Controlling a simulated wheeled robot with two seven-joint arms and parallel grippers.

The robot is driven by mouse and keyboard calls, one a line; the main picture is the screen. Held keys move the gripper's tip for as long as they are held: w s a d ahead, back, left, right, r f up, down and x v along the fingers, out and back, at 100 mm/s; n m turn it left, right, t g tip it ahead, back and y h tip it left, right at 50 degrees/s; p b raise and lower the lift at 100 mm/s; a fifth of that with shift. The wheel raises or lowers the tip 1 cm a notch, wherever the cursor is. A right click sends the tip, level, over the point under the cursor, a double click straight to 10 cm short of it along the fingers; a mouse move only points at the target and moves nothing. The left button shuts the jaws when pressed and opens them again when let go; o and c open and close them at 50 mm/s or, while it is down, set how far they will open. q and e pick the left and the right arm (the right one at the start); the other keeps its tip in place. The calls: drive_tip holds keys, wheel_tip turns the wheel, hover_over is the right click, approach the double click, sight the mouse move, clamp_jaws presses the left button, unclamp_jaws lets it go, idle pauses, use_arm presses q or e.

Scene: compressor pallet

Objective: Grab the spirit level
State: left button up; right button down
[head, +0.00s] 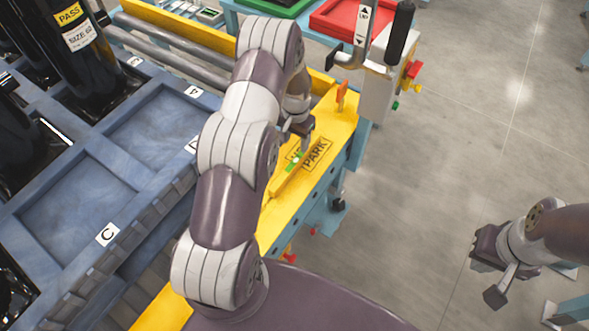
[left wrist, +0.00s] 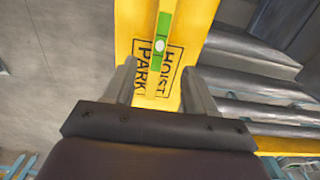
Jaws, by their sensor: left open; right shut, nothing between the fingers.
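The spirit level (head: 288,174) is a slim yellow bar with a green vial section, lying on the yellow beam over the black "HOIST PARK" marking. In the left wrist view the spirit level (left wrist: 158,62) runs from the top edge down the middle, its near end over the print. My left gripper (head: 304,142) is above the beam beside the level. In the left wrist view my left gripper (left wrist: 158,76) is open, with its fingers on either side of the level's near part; contact cannot be told. My right gripper (head: 482,255) is shut and empty over the floor at the right.
The yellow beam (head: 335,125) carries a small orange upright piece (head: 342,95). A hoist control box (head: 380,92) with a black handle stands at its far end. A blue pallet (head: 60,215) with marked bays lies left, near grey rollers (head: 165,55). Open floor (head: 430,170) lies right.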

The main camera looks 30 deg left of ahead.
sight(296, 160)
use_arm(q)
wheel_tip(296, 160, down, 11)
drive_tip(key=shift+w+f+b, duration=0.1)
drive_tip(key=shift+w+b, duration=0.05)
drive_tip(key=shift+b, duration=0.25)
clamp_jaws()
